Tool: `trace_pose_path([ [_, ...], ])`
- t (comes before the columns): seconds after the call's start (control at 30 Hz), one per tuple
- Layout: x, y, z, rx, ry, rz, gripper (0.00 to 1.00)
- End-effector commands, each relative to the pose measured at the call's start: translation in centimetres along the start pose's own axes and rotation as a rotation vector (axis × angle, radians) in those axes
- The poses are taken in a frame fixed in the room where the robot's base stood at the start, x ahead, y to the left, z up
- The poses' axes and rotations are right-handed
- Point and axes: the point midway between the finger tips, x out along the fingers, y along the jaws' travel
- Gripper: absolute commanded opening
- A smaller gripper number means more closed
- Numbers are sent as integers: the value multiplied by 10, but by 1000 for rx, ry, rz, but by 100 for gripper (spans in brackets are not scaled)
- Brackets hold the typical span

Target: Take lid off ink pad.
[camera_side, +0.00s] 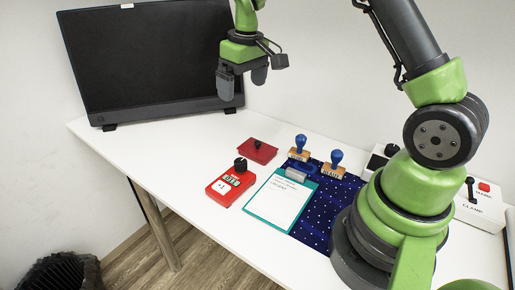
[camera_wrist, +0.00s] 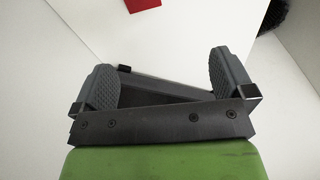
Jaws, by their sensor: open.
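The ink pad (camera_side: 262,154) is a flat red box with a small black knob on top, on the white table near the wall. Its lid seems to be on, and no open pad surface shows. My gripper (camera_side: 243,84) is open and empty, high above the table, left of and above the ink pad in the side view. In the wrist view my two fingers (camera_wrist: 166,76) stand wide apart with nothing between them. A piece of a red thing (camera_wrist: 142,4) shows at the top edge there; I cannot tell which red thing it is.
A red device with a black dial (camera_side: 231,183) stands in front of the ink pad. A teal clipboard (camera_side: 281,201), two blue-handled stamps (camera_side: 300,142) (camera_side: 334,164) and a dotted blue cloth (camera_side: 311,232) lie to the right. A black monitor (camera_side: 150,60) stands left. The table's left part is clear.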

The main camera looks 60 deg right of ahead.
Motion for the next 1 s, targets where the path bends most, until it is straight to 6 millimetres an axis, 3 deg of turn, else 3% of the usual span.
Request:
trace_pose_path([
  [0.03,21,8,-3,-12,-34,3,100],
  [0.2,60,24,-8,-48,-91,9,100],
  [0.6,112,28,-3,-59,-110,9,100],
  [0.77,124,29,-1,-59,-109,9,100],
  [1.0,160,31,5,-58,-109,9,100],
])
